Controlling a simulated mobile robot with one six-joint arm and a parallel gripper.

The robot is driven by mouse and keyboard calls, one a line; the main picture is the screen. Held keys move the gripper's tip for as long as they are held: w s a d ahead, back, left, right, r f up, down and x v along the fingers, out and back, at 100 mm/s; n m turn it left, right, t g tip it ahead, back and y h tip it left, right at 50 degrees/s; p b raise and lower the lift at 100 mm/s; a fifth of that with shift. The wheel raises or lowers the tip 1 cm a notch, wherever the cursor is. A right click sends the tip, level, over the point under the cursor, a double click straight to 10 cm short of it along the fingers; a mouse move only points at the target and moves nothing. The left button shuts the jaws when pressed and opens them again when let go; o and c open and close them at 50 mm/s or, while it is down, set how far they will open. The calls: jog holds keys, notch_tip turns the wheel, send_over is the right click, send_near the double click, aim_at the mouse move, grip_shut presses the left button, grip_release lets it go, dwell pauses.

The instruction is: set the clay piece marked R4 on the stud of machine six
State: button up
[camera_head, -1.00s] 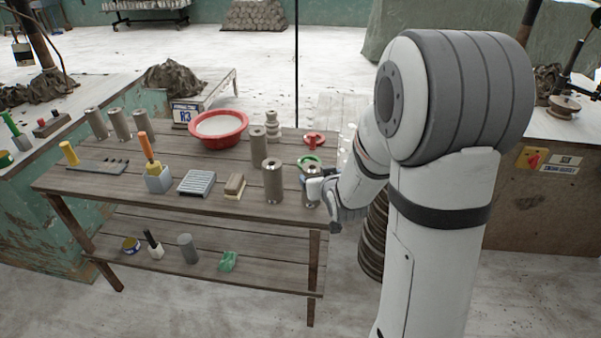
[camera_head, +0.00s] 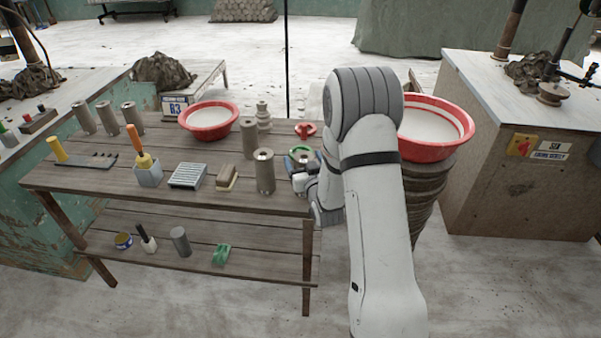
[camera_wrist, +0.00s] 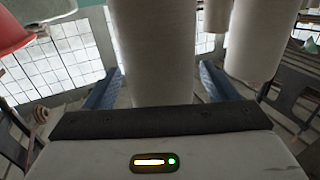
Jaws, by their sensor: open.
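Several grey-brown clay cylinders stand upright on the wooden table (camera_head: 100,187), among them a front one (camera_head: 265,173) and one behind it (camera_head: 249,140). I cannot read an R4 mark on any. My gripper (camera_head: 303,172) is at the table's right end, just right of the front cylinder. In the wrist view, its two blue fingers (camera_wrist: 161,88) are open, with a pale cylinder (camera_wrist: 165,50) between them and gaps on both sides. A second cylinder (camera_wrist: 262,40) stands to the right. A small spool-like stud (camera_head: 553,93) stands on the right bench; its label is unreadable.
A red basin (camera_head: 187,136) and a red-handled tool (camera_head: 305,130) are on the table. Another red basin (camera_head: 469,123) tops a stack right of my arm. A brush pot (camera_head: 148,176), slatted block (camera_head: 188,176) and brush (camera_head: 227,178) crowd the front. Floor is open before the bench.

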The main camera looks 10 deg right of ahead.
jog(key=shift+w+a, duration=0.1)
jog(key=shift+w, duration=0.8)
jog(key=shift+r, duration=0.1)
grip_shut()
